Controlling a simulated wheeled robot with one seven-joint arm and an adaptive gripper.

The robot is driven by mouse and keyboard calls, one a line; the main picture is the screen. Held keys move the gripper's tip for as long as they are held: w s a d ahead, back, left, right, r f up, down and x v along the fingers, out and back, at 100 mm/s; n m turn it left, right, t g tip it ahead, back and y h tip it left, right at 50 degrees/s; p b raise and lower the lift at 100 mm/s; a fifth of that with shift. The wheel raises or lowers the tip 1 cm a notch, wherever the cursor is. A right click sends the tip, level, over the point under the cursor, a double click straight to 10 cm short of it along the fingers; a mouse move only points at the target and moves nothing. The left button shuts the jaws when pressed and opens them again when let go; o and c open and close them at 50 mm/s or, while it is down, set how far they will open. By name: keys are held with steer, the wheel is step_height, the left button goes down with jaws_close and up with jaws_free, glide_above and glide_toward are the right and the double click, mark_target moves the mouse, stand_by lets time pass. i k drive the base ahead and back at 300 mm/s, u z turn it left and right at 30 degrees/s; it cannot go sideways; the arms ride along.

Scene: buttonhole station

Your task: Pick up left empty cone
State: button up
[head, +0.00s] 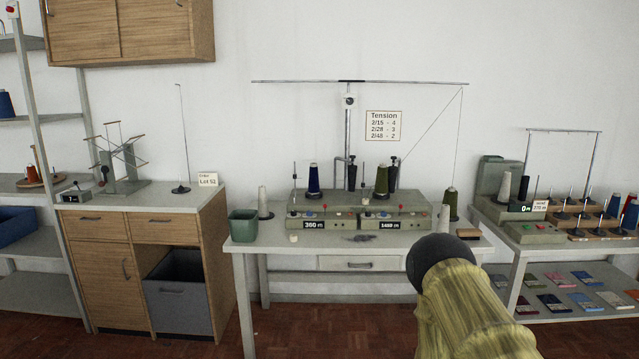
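A pale, bare cone (264,203) stands upright at the left end of the winding machine (345,207) on the middle table. Another pale cone (444,219) stands at the machine's right end, partly in front of a dark olive cone of thread (451,203). The machine also carries a dark blue cone (314,180) and an olive cone (381,181). A part of my arm with a dark rounded end rises at the lower right, in front of the table. My gripper is not in view.
A green bin (243,226) stands just left of the left pale cone. A wooden cabinet (150,260) stands left, and a table with cones (580,225) right.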

mark_target(314, 185)
steer(key=z, duration=0.65)
steer(key=i, duration=1.5)
steer(key=u, duration=0.35)
